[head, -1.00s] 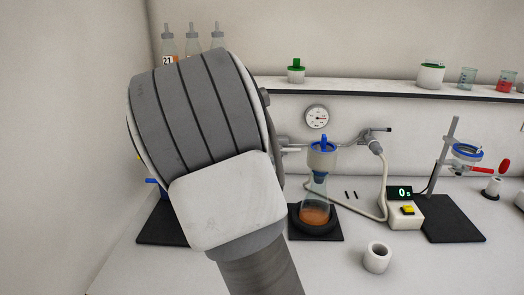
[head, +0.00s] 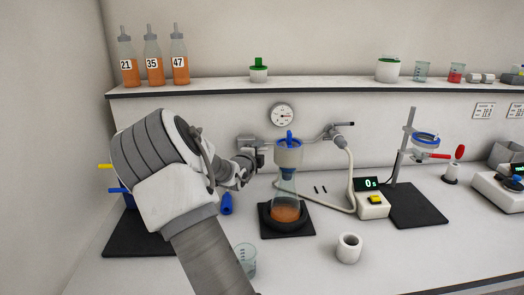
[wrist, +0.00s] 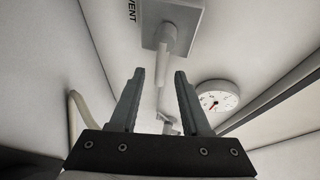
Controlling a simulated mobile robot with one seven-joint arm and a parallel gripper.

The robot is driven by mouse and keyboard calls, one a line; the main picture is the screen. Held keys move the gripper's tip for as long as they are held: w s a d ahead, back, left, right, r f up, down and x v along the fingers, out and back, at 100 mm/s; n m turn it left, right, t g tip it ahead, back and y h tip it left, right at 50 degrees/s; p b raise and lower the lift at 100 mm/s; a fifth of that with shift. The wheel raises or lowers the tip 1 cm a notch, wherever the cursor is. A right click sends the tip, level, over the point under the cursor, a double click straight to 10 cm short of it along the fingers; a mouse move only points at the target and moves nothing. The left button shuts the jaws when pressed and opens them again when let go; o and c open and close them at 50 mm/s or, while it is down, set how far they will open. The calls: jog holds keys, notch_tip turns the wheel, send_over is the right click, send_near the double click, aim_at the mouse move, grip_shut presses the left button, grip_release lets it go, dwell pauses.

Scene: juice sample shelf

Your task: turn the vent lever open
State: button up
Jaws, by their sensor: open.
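The grey vent valve box (head: 247,141) is on the back wall, left of the gauge. The wrist view shows this box (wrist: 172,18) near the top, beside the letters VENT. A pale grey bar (wrist: 166,44) runs from it down between my fingers; I cannot tell lever from pipe there. My gripper (wrist: 159,75) is open and empty, its fingers pointing at the wall, with the bar in line with the gap. I see no contact. In the head view my gripper (head: 258,158) is close by the box, and my arm hides the area to the left.
A filter flask (head: 286,205) with orange liquid stands on a dark mat below. A gauge (head: 283,114) and a hose (head: 351,175) are to the right. A shelf (head: 215,88) with bottles runs above.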

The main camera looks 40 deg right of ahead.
jog(key=shift+x, duration=1.35)
grip_shut()
dwell(0.5)
